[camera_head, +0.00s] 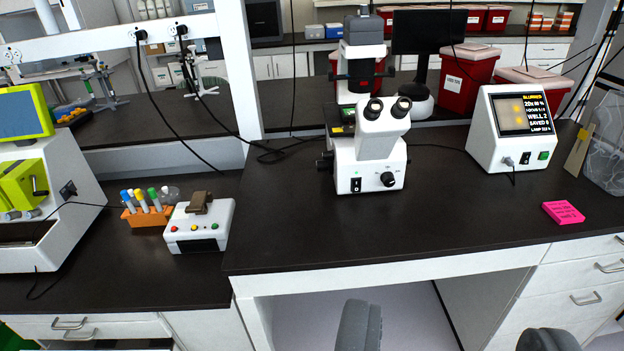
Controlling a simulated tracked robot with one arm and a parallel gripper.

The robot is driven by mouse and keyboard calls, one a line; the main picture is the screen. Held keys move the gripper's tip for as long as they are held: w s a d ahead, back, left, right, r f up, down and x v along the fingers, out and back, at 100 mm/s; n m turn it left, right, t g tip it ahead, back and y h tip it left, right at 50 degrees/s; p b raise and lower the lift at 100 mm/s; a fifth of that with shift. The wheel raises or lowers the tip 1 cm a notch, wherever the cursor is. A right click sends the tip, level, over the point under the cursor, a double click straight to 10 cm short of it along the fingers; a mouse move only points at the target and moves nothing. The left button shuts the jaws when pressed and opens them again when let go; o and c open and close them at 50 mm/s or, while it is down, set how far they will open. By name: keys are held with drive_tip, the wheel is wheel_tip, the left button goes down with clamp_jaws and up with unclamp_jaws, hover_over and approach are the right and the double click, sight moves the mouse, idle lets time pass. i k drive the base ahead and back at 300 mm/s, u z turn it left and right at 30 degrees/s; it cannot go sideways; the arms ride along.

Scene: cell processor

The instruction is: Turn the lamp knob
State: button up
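A white microscope (372,150) with two black eyepieces stands on the dark bench in the middle of the view. A round black knob (388,179) sits on the right of its front base; it looks like the lamp knob, though I see no label. A black switch (356,185) with a green light above it is left of the knob. My gripper (452,335) shows as two dark fingers at the bottom edge, wide apart, with nothing between them. It is open, in front of the bench and well short of the knob. Its lower parts are out of frame.
A white monitor box (519,128) whose screen reads "BLURRED" stands right of the microscope. A pink note pad (563,212) lies near the front right. A tube rack (147,213) and a button box (199,225) stand on the left bench. The bench before the microscope is clear.

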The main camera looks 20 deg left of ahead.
sight(326, 155)
drive_tip(key=z, duration=0.4)
drive_tip(key=k, duration=0.15)
drive_tip(key=u, duration=1.15)
drive_tip(key=i, duration=1.55)
drive_tip(key=z, duration=0.95)
drive_tip(key=k, duration=0.75)
drive_tip(key=u, duration=0.25)
drive_tip(key=i, duration=1)
drive_tip(key=z, duration=0.05)
